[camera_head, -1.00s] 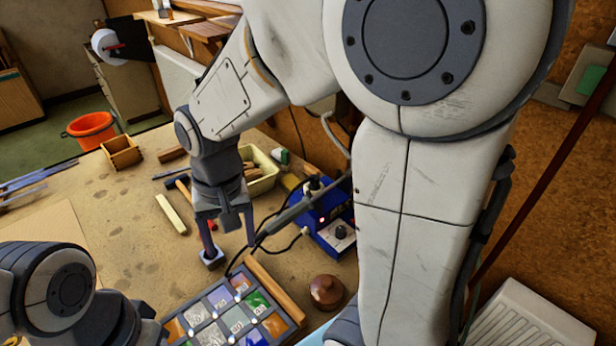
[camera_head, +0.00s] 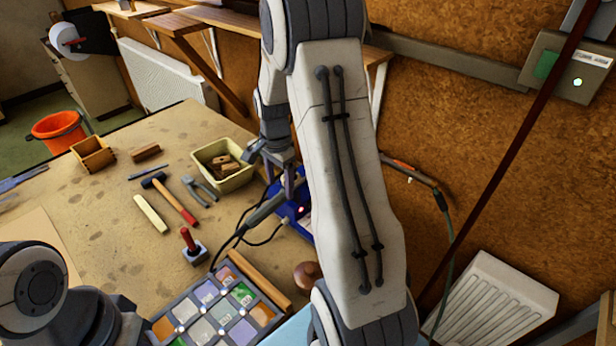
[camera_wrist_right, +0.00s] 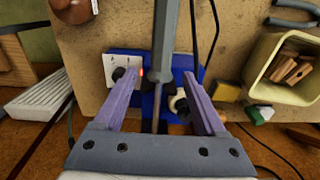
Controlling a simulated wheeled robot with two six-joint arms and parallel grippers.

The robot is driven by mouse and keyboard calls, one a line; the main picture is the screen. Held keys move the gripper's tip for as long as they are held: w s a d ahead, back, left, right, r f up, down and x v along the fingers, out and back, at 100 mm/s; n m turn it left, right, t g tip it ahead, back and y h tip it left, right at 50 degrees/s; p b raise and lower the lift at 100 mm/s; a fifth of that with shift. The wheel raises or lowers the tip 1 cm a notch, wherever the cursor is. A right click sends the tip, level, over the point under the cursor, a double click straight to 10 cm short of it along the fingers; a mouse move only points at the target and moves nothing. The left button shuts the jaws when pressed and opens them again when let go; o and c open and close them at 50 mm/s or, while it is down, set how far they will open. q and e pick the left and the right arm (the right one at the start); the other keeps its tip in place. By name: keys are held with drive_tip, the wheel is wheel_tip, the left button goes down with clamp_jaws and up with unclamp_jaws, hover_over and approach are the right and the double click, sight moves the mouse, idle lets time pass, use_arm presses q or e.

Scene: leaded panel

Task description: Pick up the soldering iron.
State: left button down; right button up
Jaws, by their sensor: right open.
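The soldering iron has a grey handle (camera_head: 265,211) and stands tilted at a blue soldering station (camera_head: 296,222). In the right wrist view its handle (camera_wrist_right: 165,40) comes down from the top middle, and a thin shaft runs on between my fingers. My right gripper (camera_head: 286,182) is open above the station; in the wrist view its purple fingers (camera_wrist_right: 160,78) lie on either side of the iron, apart from it. My right arm hides part of the station. Of my left arm only links show at the lower left; its gripper is out of view.
A red-handled tool (camera_head: 188,240) stands in a small grey block. A tray of coloured glass (camera_head: 282,295), a brown round knob (camera_head: 306,275), pliers (camera_head: 200,190), a hammer (camera_head: 170,192) and a cream bin (camera_head: 240,180) are close by. The left middle of the bench is fairly clear.

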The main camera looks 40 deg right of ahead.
sight(281, 194)
wheel_tip(281, 194, down, 4)
drive_tip(key=shift+r+p, duration=0.2)
drive_tip(key=shift+p, duration=0.65)
drive_tip(key=shift+f, duration=0.55)
drive_tip(key=shift+w, duration=0.1)
clamp_jaws()
drive_tip(key=shift+r, duration=0.1)
